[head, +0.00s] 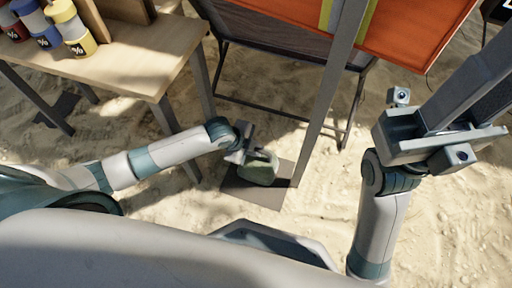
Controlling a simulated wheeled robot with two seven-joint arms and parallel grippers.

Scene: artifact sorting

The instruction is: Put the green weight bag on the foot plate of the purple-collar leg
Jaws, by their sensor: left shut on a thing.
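The green weight bag (259,168) is in the grip of my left gripper (243,157), which is shut on it. The bag is over the flat grey-brown foot plate (252,193) on the sand. I cannot tell whether the bag touches the plate. A grey leg (322,117) slants down to the plate's right side. No purple collar shows on the visible part of this leg. My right gripper (468,92) is raised at the right, away from the bag, and its upper end runs out of the picture. I cannot tell whether its jaws are open.
A wooden table (130,62) at the upper left holds several bottles with coloured bands (73,28). An orange panel (425,35) and a dark-framed stand (280,75) are behind the leg. Open sand lies right of the plate.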

